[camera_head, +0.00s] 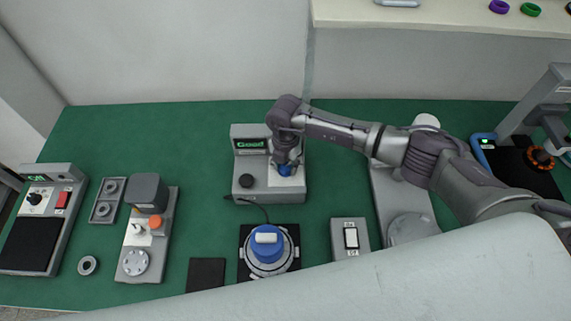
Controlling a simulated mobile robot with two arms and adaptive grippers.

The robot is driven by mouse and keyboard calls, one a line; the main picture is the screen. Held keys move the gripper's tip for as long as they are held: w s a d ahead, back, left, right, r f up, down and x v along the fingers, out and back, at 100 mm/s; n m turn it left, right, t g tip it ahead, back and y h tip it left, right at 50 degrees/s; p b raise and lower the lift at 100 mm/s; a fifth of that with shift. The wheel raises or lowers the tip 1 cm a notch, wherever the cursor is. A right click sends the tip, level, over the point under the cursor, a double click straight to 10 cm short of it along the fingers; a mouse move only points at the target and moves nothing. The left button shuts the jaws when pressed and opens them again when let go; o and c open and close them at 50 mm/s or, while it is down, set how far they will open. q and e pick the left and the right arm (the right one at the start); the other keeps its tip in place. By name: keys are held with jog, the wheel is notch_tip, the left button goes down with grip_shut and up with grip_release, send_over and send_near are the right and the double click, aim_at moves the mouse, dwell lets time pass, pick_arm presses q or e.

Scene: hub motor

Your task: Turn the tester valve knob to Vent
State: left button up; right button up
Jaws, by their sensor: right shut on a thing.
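The tester (241,158) is a grey box in the middle of the bench, with a lit display in green letters. A black round knob (246,181) sits at its lower left. On the right of its front, a small blue knob (285,170) shows on a pale panel. My right gripper (286,163) comes down over this panel from the right and is shut on the blue knob. The gripper hides most of the knob and its markings, so I cannot tell where it points. My left gripper is not in view.
A blue round part (267,250) sits in a dark fixture in front of the tester. A grey switch box (350,238) stands to its right, and a grey press-like device (148,195) to the left. My right arm spans the bench's right side. Green bench at the back left is clear.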

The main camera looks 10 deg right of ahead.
jog(key=n+b, duration=0.3)
jog(key=shift+f, duration=0.2)
jog(key=n+b, duration=0.4)
jog(key=n, duration=0.1)
jog(key=shift+d+b, duration=0.1)
jog(key=shift+b, duration=0.2)
jog(key=shift+n+b, duration=1.1)
jog(key=shift+r+n+b, duration=0.2)
jog(key=shift+n+b, duration=0.6)
jog(key=shift+n, duration=0.1)
jog(key=o, duration=1.1)
jog(key=shift+r, duration=0.1)
jog(key=shift+o, duration=0.2)
